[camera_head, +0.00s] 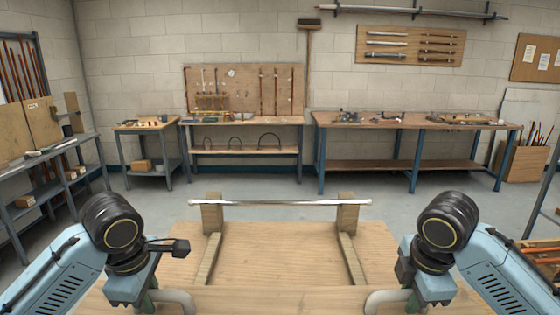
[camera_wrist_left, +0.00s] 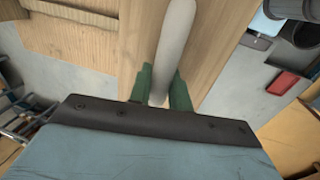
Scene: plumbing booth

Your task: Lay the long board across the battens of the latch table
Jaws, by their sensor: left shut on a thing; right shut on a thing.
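The long board (camera_head: 280,300) spans the bottom of the head view, at the near side of the latch table (camera_head: 280,250). Two slim battens (camera_head: 209,262) (camera_head: 352,262) run front to back on the table. My left gripper (camera_head: 150,300) is shut on a grey curved handle (camera_head: 178,299) at the board's left part. In the left wrist view its green fingers (camera_wrist_left: 166,90) clasp the grey handle (camera_wrist_left: 174,42) over the wooden surface. My right gripper (camera_head: 414,304) is shut on the matching handle (camera_head: 384,299) at the right. Whether the board touches the battens cannot be told.
A metal bar (camera_head: 280,202) rests across two wooden posts (camera_head: 212,216) (camera_head: 347,214) at the table's far edge. Workbenches (camera_head: 245,121) (camera_head: 410,120) stand along the back wall, and a shelf unit (camera_head: 50,155) stands left. The floor behind the table is clear.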

